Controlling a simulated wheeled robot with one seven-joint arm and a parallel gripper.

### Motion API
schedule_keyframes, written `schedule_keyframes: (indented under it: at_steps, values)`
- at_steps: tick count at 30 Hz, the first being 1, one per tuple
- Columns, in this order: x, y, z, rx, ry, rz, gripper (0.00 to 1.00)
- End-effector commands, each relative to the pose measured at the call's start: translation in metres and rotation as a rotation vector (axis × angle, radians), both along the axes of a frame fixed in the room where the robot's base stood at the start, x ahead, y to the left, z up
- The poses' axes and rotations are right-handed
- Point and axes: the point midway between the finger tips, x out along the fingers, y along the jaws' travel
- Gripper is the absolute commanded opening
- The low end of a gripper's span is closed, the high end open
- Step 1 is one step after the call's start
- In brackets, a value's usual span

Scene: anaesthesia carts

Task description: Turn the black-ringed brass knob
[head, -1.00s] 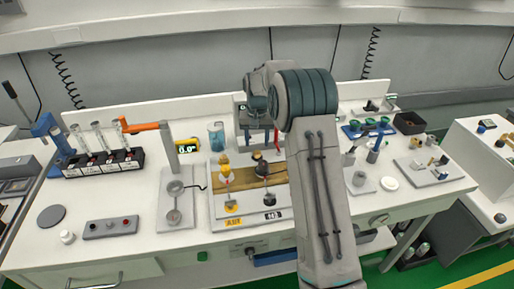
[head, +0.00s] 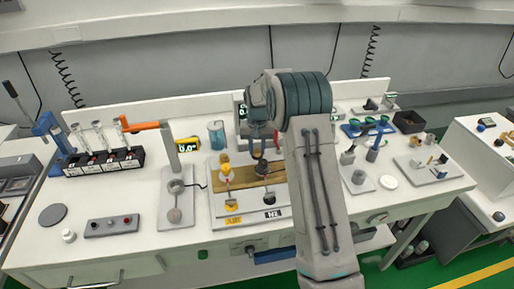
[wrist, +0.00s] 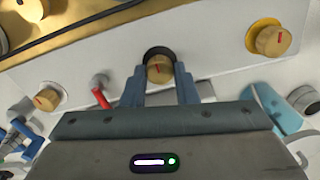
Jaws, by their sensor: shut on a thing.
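The black-ringed brass knob (wrist: 160,68) is in the middle of the wrist view, on a pale panel.
A yellow-ringed brass knob (wrist: 268,40) is to the right in the wrist view. A red lever (wrist: 102,97) and another brass knob (wrist: 47,99) are to the left. A blue beaker (head: 216,135) stands behind the board in the head view.

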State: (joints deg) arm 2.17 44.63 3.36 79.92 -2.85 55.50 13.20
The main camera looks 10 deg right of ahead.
Motion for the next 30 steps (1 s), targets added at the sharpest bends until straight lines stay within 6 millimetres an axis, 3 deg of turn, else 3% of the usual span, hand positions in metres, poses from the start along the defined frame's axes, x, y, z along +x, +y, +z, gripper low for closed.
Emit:
schedule_keyframes:
  at_steps: [8,30]
  values:
    - [0.0004,0.0008,-0.0003,-0.001,-0.001,-0.076,0.04]
    - [-0.0003,0.0003,0.0001,0.000,0.000,-0.611,0.04]
